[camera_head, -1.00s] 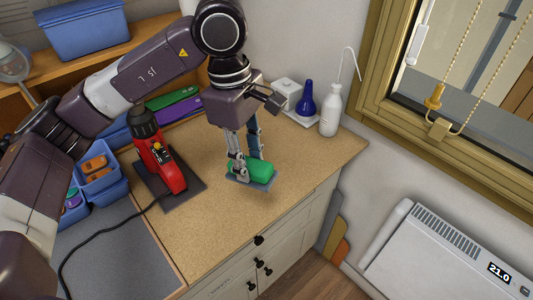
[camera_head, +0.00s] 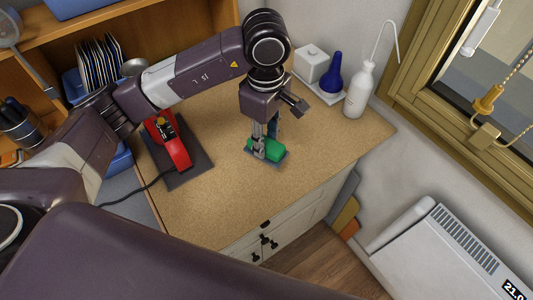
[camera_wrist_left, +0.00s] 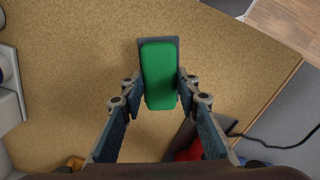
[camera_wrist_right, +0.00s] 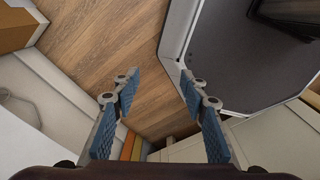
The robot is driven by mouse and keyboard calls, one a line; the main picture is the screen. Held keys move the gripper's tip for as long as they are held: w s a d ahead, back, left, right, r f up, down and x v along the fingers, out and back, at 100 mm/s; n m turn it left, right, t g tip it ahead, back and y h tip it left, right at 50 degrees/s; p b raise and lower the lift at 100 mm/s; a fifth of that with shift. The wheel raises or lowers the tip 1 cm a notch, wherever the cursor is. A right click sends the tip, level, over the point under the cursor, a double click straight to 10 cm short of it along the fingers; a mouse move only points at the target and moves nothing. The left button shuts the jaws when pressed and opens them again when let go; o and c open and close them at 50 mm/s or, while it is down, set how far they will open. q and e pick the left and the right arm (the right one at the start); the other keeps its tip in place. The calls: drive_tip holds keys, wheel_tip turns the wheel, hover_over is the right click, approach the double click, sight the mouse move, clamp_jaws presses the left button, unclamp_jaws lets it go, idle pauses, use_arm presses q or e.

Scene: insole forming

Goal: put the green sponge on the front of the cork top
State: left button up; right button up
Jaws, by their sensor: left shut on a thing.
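The green sponge (camera_head: 274,150) is a rounded block with a thin dark grey layer under it. It is over the right part of the cork top (camera_head: 215,205), near the front edge. My left gripper (camera_head: 264,150) points down and is shut on the sponge. The left wrist view shows the sponge (camera_wrist_left: 160,75) between both fingers, with the grey layer showing past its far end. I cannot tell whether its underside touches the cork. My right gripper (camera_wrist_right: 160,85) is open and empty, over the wooden floor in the right wrist view.
A red tool (camera_head: 178,150) with a black cord stands on a dark mat left of the sponge. A white wash bottle (camera_head: 358,90) and a blue bulb (camera_head: 331,75) stand behind it to the right. The cork in front is bare. A white heater (camera_head: 450,255) is on the right wall.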

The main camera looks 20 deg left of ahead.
use_arm(q)
wheel_tip(320, 180, down, 2)
drive_tip(key=shift+s+f, duration=0.1)
drive_tip(key=shift+f, duration=0.15)
drive_tip(key=shift+f+p, duration=0.3)
wheel_tip(320, 180, down, 3)
drive_tip(key=shift+f+p, duration=0.2)
drive_tip(key=shift+p, duration=0.3)
drive_tip(key=shift+f, duration=0.45)
drive_tip(key=o, duration=1)
drive_tip(key=shift+o, duration=1.1)
wheel_tip(320, 180, up, 11)
drive_tip(key=b, duration=0.2)
drive_tip(key=shift+f+b, duration=0.1)
drive_tip(key=shift+b, duration=0.2)
drive_tip(key=shift+r, duration=0.6)
use_arm(e)
drive_tip(key=shift+w+a+f, duration=0.1)
drive_tip(key=shift+w, duration=0.5)
drive_tip(key=shift+w+a+f, duration=0.1)
drive_tip(key=shift+w, duration=0.45)
